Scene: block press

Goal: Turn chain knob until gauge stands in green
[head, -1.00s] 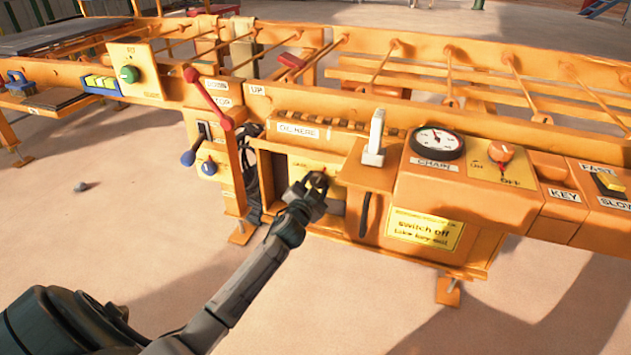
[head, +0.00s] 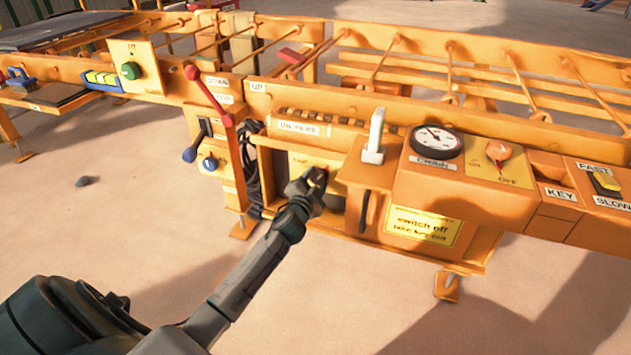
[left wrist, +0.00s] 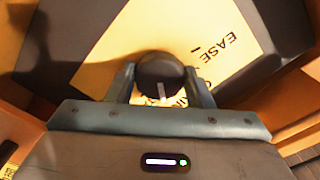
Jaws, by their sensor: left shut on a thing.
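The black round knob (left wrist: 160,70) with a white pointer line shows in the left wrist view, on a yellow plate lettered EASE. My left gripper (left wrist: 158,84) is shut on it, one finger on each side. In the head view my left gripper (head: 316,182) reaches into the recess under the machine's front rail and hides most of the knob. The gauge (head: 436,141) is a white dial with a black rim above a label that seems to read CHAIN. Its needle and colour bands are too small to read surely. My right gripper is not in view.
A white upright lever (head: 375,136) stands just right of my gripper. An orange-red switch (head: 498,150) sits right of the gauge. The floor in front is mostly clear.

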